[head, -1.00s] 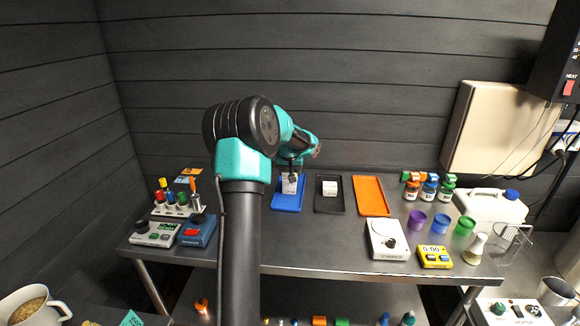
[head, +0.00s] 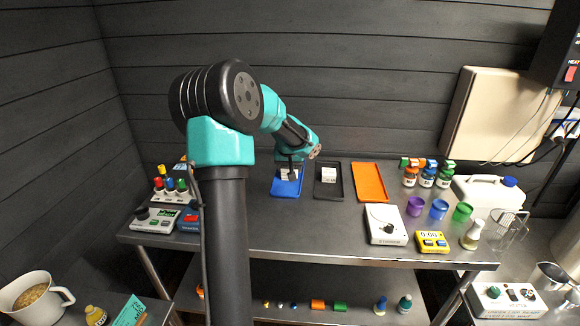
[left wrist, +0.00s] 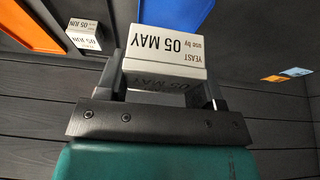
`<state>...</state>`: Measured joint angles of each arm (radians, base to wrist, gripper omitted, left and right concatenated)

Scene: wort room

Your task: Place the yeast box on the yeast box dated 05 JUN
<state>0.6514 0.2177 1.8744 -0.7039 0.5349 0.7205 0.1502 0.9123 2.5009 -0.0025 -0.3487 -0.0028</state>
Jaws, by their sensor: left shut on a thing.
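My left gripper (head: 290,172) is over the blue tray (head: 286,190), shut on a white yeast box (left wrist: 172,44) that reads 05 MAY in the left wrist view. The box sits between the two dark fingers; whether it touches the tray I cannot tell. The other white yeast box (head: 328,174) stands on the black tray (head: 327,194), just right of the gripper. The left wrist view shows this box (left wrist: 84,36) at upper left, marked 05 JUN, apart from the held box. Its top looks clear. My right gripper is not in view.
The orange tray (head: 370,182) lies right of the black tray. A white scale (head: 385,224), a yellow timer (head: 431,241), coloured cups (head: 439,209) and small bottles (head: 428,177) stand further right. Devices (head: 154,220) stand at the table's left. The dark wall is close behind.

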